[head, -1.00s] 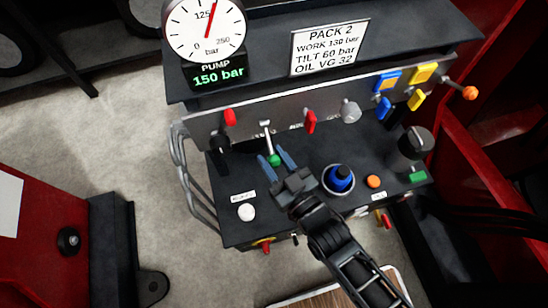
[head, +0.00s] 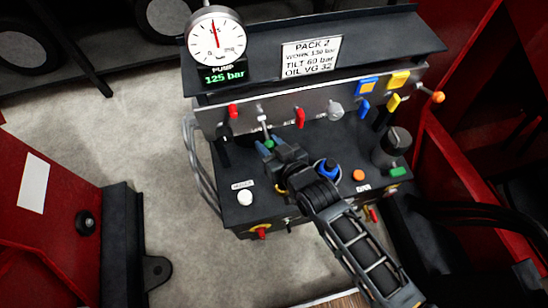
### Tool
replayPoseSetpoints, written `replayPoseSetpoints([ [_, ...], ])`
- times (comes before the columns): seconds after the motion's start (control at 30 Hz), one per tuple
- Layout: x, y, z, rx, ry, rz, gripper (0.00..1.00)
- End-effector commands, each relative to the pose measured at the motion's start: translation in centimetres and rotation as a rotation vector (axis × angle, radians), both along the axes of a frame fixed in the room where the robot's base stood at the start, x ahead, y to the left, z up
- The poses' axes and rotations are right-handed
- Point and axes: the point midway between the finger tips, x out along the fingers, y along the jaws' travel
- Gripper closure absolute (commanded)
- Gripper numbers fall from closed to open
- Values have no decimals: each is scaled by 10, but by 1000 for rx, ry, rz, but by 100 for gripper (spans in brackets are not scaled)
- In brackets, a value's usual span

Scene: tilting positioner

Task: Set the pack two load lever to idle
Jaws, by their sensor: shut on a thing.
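The load lever (head: 263,124) hangs from the front panel of the pack two console in the head view. It has a pale metal stem and a green knob at its lower end. My gripper (head: 267,146) reaches in from the lower right, its blue fingers on either side of the green knob. It is shut on the knob, which is partly hidden by the fingers. The round gauge (head: 216,39) has its needle near the top, and the pump display (head: 225,75) below reads 125 bar. The sign (head: 311,57) reads PACK 2.
Red handles (head: 300,118) and a grey knob (head: 335,110) sit along the panel near the lever. A white button (head: 245,198), a blue knob (head: 327,169) and an orange button (head: 358,175) stand on the deck. A red machine wall (head: 480,180) is at right.

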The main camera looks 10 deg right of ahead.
Motion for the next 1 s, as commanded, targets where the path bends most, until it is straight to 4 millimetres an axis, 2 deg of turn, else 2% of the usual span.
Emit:
replayPoseSetpoints([
  [0.1, 8, 1, 11, 1, -6, 3, 100],
  [0.5, 16, 1, 36, 3, -16, 0, 100],
  [1.0, 20, 2, 43, 4, -19, 1, 100],
])
